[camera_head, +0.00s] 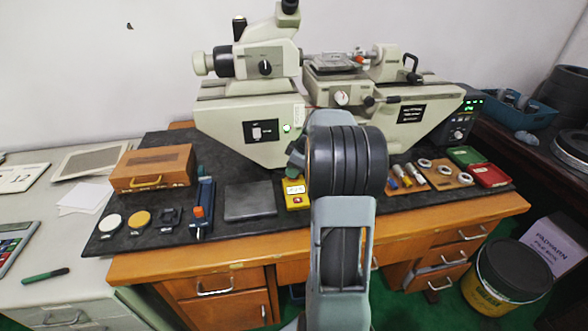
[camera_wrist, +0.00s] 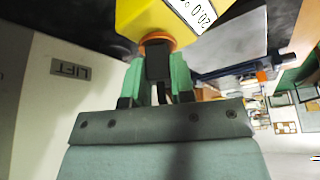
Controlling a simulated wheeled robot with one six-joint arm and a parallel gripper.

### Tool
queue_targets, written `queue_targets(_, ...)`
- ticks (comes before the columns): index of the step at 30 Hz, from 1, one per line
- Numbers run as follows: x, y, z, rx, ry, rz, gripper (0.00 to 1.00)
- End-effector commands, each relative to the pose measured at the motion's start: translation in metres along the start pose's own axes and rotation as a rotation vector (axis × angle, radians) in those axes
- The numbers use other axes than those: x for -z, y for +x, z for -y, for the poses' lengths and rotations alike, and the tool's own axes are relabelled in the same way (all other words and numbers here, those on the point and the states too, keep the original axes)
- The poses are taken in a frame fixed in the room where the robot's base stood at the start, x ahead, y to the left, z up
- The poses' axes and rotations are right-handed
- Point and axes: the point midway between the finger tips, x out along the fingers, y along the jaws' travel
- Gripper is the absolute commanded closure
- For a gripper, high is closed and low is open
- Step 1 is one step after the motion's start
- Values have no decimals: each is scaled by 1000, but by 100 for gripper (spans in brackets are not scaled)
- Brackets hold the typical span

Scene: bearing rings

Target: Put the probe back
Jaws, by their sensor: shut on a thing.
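My gripper (camera_wrist: 158,72) has green fingers closed on a black piece with an orange collar, which I take to be the probe (camera_wrist: 157,50). The probe's collar meets the edge of a yellow instrument (camera_wrist: 140,14) with a display in the wrist view; whether it is seated in it or only touching, I cannot tell. In the head view the yellow instrument (camera_head: 297,193) lies on the dark mat, with my gripper (camera_head: 295,160) just behind it. My wrist hides part of the gripper there, and the probe is not clear in that view.
A large measuring machine (camera_head: 245,125) stands close behind my gripper. A dark flat plate (camera_head: 250,201) and a blue stand (camera_head: 202,212) with an orange part lie to the left. A wooden board (camera_head: 440,179) with rings lies to the right. The mat's front strip (camera_head: 240,232) is clear.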

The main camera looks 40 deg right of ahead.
Motion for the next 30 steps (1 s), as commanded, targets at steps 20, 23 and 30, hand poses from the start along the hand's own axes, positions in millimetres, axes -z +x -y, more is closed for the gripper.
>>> queue_targets(20,-2,6,0,0,0,0,100)
queue_targets(23,-2,5,0,0,0,0,73)
queue_targets(30,-2,6,0,0,0,0,50)
